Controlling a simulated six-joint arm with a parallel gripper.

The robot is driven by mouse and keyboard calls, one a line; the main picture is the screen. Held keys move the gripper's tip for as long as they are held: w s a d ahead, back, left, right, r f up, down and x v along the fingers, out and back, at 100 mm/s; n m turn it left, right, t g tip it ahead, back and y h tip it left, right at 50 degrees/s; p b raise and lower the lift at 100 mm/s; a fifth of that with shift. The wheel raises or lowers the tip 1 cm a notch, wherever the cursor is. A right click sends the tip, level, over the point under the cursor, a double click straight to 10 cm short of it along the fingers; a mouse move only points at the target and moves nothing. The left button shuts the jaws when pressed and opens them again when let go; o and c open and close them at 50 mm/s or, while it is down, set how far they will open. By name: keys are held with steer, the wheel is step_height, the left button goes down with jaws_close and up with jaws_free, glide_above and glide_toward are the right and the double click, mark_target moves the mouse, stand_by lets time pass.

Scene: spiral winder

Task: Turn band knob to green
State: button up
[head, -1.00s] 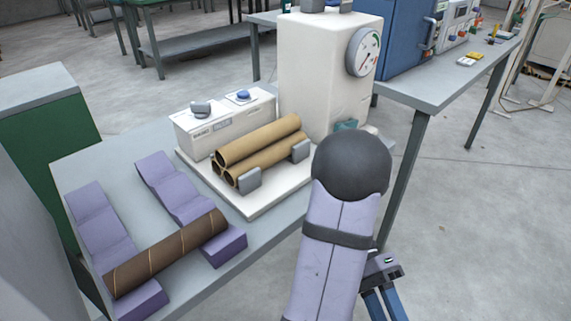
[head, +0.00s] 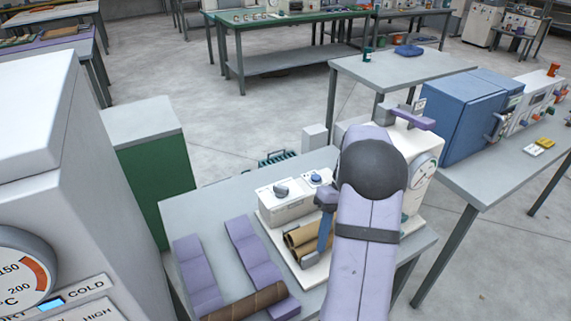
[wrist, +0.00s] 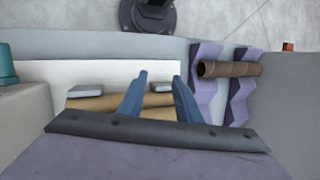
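A white control box (head: 286,205) stands at the back of the bench beside the tube tray. It carries a grey knob (head: 281,190) and a blue knob (head: 317,180) on top. I cannot tell which is the band knob, and no green mark is readable there. My gripper (head: 323,255) hangs over the tan tubes (head: 303,234), just right of and in front of the box. In the wrist view its two blue fingers (wrist: 162,92) are apart, with nothing between them, above the tan tubes (wrist: 100,103). The box's knobs do not show in the wrist view.
Purple cradles (head: 251,255) hold a brown tube (head: 244,302) at the bench front. A white machine with a gauge (head: 423,172) stands right, partly behind my arm. A large white cabinet with a °C dial (head: 20,277) fills the left. A green-sided cabinet (head: 150,170) stands behind.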

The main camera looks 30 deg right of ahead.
steer(key=w+a+r+n+t+p, duration=0.25)
steer(key=w+r+n+p, duration=0.3)
steer(key=w+r, duration=0.55)
steer(key=n+t+h, duration=0.1)
steer(key=n+t, duration=0.3)
glide_toward(282, 187)
steer(key=w, duration=0.1)
steer(key=shift+a+f+m, duration=0.1)
steer(key=shift+f+m, duration=0.15)
steer(key=shift+f, duration=0.2)
steer(key=shift+f, duration=0.1)
steer(key=shift+p+x, duration=1.25)
steer(key=shift+x, duration=2.3)
steer(key=shift+s+g, duration=0.1)
steer(key=shift+g, duration=0.15)
steer(key=shift+c, duration=0.3)
jaws_close()
